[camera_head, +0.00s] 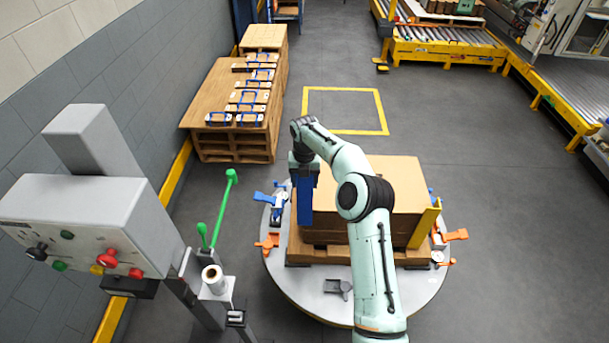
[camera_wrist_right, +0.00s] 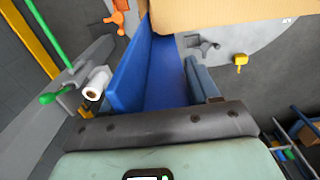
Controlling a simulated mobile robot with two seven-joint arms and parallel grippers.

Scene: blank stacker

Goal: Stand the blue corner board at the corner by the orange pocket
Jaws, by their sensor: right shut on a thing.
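The blue corner board (camera_head: 305,205) hangs upright below my right gripper (camera_head: 303,172), along the left side of the stack near its front-left corner. The gripper is shut on the board's upper part. In the right wrist view the folded blue board (camera_wrist_right: 130,75) runs away from the jaws beside the brown stack. I cannot tell whether its foot touches the pallet. An orange pocket (camera_head: 268,242) is on the turntable's left rim, near the front-left corner; orange also shows in the wrist view (camera_wrist_right: 118,17). My left gripper is not in view.
The brown stack (camera_head: 395,180) stands on a pallet on the round turntable (camera_head: 325,300). A yellow corner board (camera_head: 425,225) stands at its front-right corner. A blue pocket (camera_head: 266,197) is at the left rim. A green-handled post (camera_head: 222,205) and control box (camera_head: 90,225) stand left.

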